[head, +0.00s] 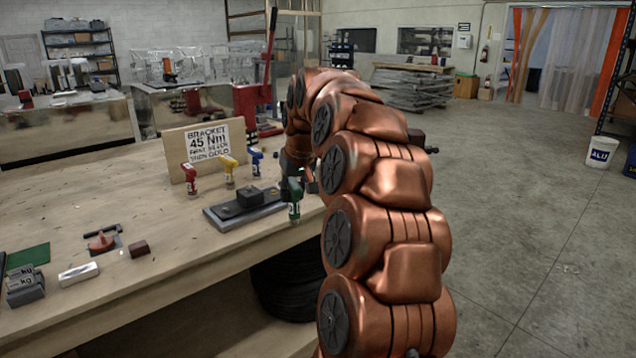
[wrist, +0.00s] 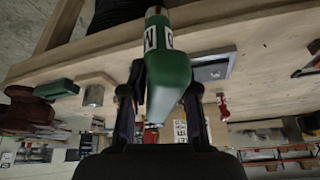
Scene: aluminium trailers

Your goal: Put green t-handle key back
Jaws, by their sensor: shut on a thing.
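The green t-handle key (head: 294,199) has a green grip with a white lettered label. It shows large in the wrist view (wrist: 168,80), upright to slightly tilted. My gripper (wrist: 163,95) is shut on it, with one dark finger on each side of the grip. In the head view the key is by the table's right edge, just right of the grey plate (head: 225,219). Red (head: 190,180), yellow (head: 229,170) and blue (head: 256,162) t-handle keys stand in a row behind the plate. The green key's lower end is not clear, and my arm hides part of the table beyond.
A dark block (head: 250,197) sits on the plate. A wooden sign board (head: 176,140) stands behind the keys. A red lever tool (head: 268,70) rises behind. Small blocks and a green mat (head: 28,256) lie at the table's left. Bare wood (head: 150,205) lies between.

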